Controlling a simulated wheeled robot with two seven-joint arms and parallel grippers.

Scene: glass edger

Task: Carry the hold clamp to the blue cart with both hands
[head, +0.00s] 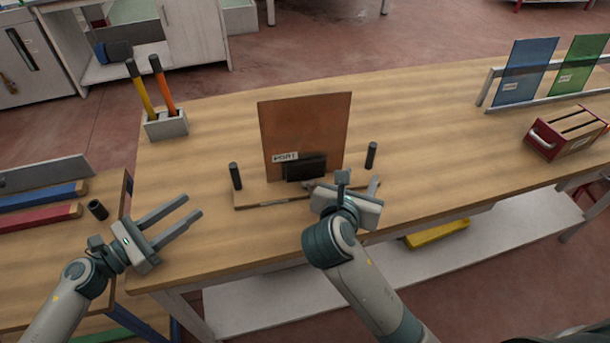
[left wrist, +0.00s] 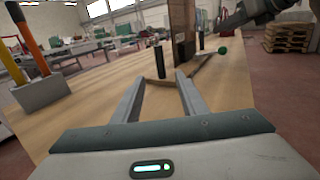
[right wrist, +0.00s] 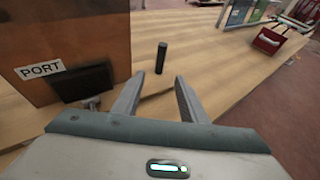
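What looks like the hold clamp is a wooden base bar (head: 250,193) on the table, with an upright brown panel (head: 300,125), a dark block (head: 305,168) and black posts at its left (head: 236,176) and right (head: 371,155). My left gripper (head: 192,206) is open and empty, short of the left post, which shows beyond its fingertips in the left wrist view (left wrist: 159,60). My right gripper (head: 343,183) is open, in front of the clamp's right part. The right post stands apart beyond its fingertips in the right wrist view (right wrist: 161,57). I cannot clearly identify the blue cart.
A grey holder (head: 166,124) with yellow and orange handles stands at the table's left. A red-ended box (head: 568,135) and a rack with blue (head: 525,70) and green panels are at right. A lower wooden surface (head: 60,245) with blue and red bars lies at left.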

